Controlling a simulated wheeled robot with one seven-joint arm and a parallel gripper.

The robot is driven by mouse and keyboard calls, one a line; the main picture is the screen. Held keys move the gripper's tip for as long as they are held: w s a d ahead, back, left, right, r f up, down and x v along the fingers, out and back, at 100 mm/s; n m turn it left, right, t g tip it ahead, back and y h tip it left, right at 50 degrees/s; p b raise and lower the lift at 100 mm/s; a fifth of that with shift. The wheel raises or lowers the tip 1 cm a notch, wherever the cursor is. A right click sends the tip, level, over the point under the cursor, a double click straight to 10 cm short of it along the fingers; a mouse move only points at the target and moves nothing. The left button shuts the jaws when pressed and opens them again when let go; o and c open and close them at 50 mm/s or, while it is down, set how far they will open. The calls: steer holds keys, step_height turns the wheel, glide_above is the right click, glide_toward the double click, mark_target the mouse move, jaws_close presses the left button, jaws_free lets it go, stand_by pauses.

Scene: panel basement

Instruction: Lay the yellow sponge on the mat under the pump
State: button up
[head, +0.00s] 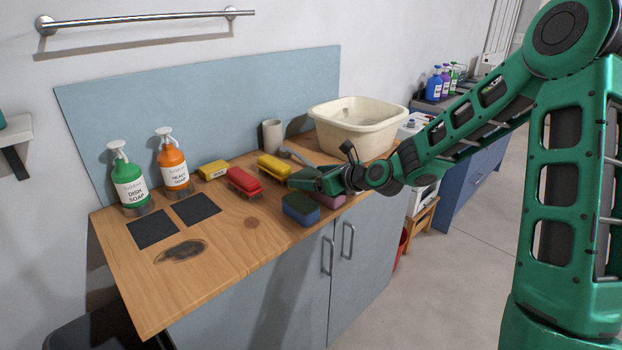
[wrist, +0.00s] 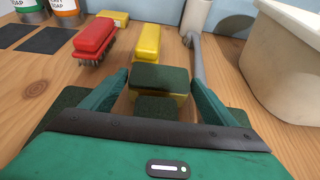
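The yellow sponge (wrist: 181,98), with a dark green top, lies between the fingertips of my gripper (wrist: 160,85) in the wrist view. Thin gaps seem to show beside it, so my gripper looks open around it; contact at the tips is hard to judge. In the head view my gripper (head: 318,181) is low over the counter's right part and mostly hides the sponge. Two dark mats lie at the left: one mat (head: 153,229) in front of the green dish soap pump (head: 129,184), the other mat (head: 197,209) in front of the orange soap pump (head: 174,167).
A blue sponge (head: 300,210) and a pink sponge (head: 331,200) lie by my gripper. A red brush (head: 243,181), yellow brush (head: 272,166) and yellow block (head: 213,170) lie between it and the mats. A cream basin (head: 357,130) stands behind right.

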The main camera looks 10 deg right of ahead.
steer(key=shift+r, duration=0.1)
steer(key=shift+s+d+r, duration=0.1)
steer(key=shift+d, duration=0.05)
steer(key=v, duration=1.1)
steer(key=shift+s+d+r, duration=0.1)
steer(key=shift+s+d, duration=0.1)
steer(key=shift+s, duration=0.05)
